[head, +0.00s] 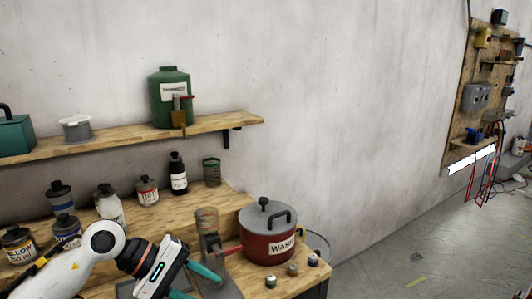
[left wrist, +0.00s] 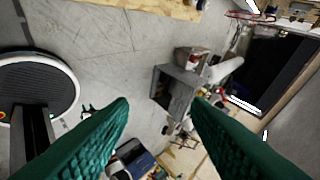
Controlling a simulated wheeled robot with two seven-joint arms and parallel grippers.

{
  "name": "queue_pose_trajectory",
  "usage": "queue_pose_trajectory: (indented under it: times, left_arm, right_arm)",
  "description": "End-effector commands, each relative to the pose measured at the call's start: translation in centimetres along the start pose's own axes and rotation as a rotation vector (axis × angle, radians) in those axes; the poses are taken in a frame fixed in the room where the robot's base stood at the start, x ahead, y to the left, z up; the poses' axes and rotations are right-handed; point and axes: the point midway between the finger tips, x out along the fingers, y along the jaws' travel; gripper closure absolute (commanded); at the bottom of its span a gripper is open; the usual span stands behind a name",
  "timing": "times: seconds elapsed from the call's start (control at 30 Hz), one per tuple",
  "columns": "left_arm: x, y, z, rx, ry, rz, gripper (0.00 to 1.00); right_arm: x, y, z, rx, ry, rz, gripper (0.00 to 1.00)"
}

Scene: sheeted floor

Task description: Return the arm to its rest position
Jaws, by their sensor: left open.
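My left arm (head: 70,273), white and grey, comes in from the lower left of the head view, in front of the wooden workbench. Its left gripper (head: 208,286) has teal fingers that are spread apart, with nothing seen held between them. The gripper is near the bench's front, left of and lower in the picture than the red lidded pot (head: 268,247). In the left wrist view the two teal fingers (left wrist: 160,105) stand wide apart, with the grey floor and clutter behind them. My right gripper does not show.
Several bottles, such as the dark one (head: 178,175), stand on the bench. The shelf (head: 225,122) above holds a green canister (head: 170,97). Floor (head: 400,265) right of the bench is open.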

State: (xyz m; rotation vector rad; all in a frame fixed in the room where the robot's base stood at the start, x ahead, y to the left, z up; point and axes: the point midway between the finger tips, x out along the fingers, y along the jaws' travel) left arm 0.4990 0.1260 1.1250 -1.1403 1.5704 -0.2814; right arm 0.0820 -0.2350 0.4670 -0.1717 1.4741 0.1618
Motion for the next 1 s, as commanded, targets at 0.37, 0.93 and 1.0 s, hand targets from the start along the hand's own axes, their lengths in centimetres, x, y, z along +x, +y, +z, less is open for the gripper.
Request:
queue_pose_trajectory:
  times: [0.37,0.93,1.0]
  left_arm:
    - [-0.6,-8.7,-6.4,-1.186,0.824,-0.926,0.56]
    - [2.3,20.3,1.4,1.496,-0.85,1.026,0.56]
    - [3.4,23.2,-0.1,1.358,-0.751,0.974,0.56]
  right_arm:
    - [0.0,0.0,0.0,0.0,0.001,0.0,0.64]
    - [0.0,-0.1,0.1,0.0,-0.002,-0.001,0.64]
    - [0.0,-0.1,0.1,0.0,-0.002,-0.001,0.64]
